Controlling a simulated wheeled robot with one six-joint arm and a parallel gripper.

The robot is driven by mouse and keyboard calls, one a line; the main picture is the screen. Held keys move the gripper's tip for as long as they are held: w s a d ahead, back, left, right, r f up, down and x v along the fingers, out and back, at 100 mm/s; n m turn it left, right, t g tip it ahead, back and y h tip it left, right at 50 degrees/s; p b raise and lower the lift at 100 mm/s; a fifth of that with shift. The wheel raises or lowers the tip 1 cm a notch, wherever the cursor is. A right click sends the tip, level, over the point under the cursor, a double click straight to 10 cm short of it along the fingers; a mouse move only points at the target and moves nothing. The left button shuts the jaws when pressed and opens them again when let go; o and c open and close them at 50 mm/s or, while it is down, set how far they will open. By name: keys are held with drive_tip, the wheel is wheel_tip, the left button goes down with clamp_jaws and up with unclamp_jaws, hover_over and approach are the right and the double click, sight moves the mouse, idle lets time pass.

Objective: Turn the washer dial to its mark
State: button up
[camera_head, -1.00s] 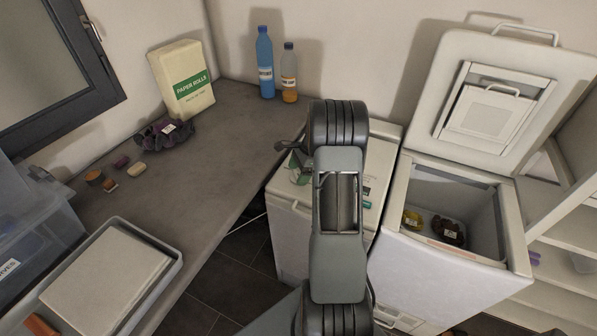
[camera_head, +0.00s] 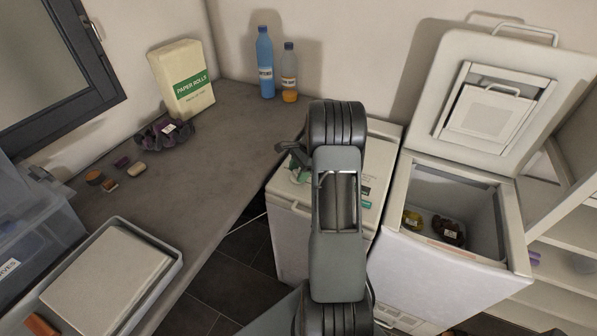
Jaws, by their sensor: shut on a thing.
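The closed white toploader (camera_head: 290,245) stands in the middle, at the end of the counter. My arm crosses in front of it and covers much of its lid. A small dark part of my gripper (camera_head: 293,150) shows at the lid's back left, beside my arm. Its fingertips and the washer dial are hidden or too small to make out. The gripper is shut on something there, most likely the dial. The dial's mark cannot be seen. A small grey-green shape (camera_head: 299,174) shows just below the gripper on the lid.
The second toploader (camera_head: 440,262) stands open on the right, with a few items inside and its lid (camera_head: 457,70) raised. The grey counter (camera_head: 215,150) on the left holds bottles, a paper rolls pack (camera_head: 181,80) and a tray (camera_head: 172,290). White shelves (camera_head: 570,235) stand far right.

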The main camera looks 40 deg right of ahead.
drive_tip(key=n+g, duration=0.1)
drive_tip(key=n, duration=0.2)
drive_tip(key=n+g, duration=0.1)
drive_tip(key=n, duration=0.2)
drive_tip(key=shift+w+g, duration=0.15)
drive_tip(key=shift+g, duration=0.15)
drive_tip(key=n+g+h, duration=0.1)
drive_tip(key=n, duration=0.2)
drive_tip(key=n+g, duration=0.1)
drive_tip(key=n, duration=0.2)
drive_tip(key=shift+a+n+h, duration=0.1)
drive_tip(key=shift+n+h, duration=0.2)
drive_tip(key=shift+h, duration=0.1)
drive_tip(key=n+h, duration=0.1)
drive_tip(key=n, duration=0.2)
drive_tip(key=n+h, duration=0.1)
drive_tip(key=n, duration=0.2)
drive_tip(key=shift+w+a+g+b, duration=0.1)
drive_tip(key=shift+g+b, duration=0.2)
drive_tip(key=shift+b, duration=0.1)
drive_tip(key=n+h, duration=0.1)
drive_tip(key=n, duration=0.2)
drive_tip(key=n+h, duration=0.1)
drive_tip(key=n, duration=0.2)
drive_tip(key=shift+h, duration=0.3)
drive_tip(key=shift+n, duration=0.4)
drive_tip(key=o, duration=0.9)
drive_tip(key=shift+o, duration=0.2)
drive_tip(key=shift+a+r, duration=0.1)
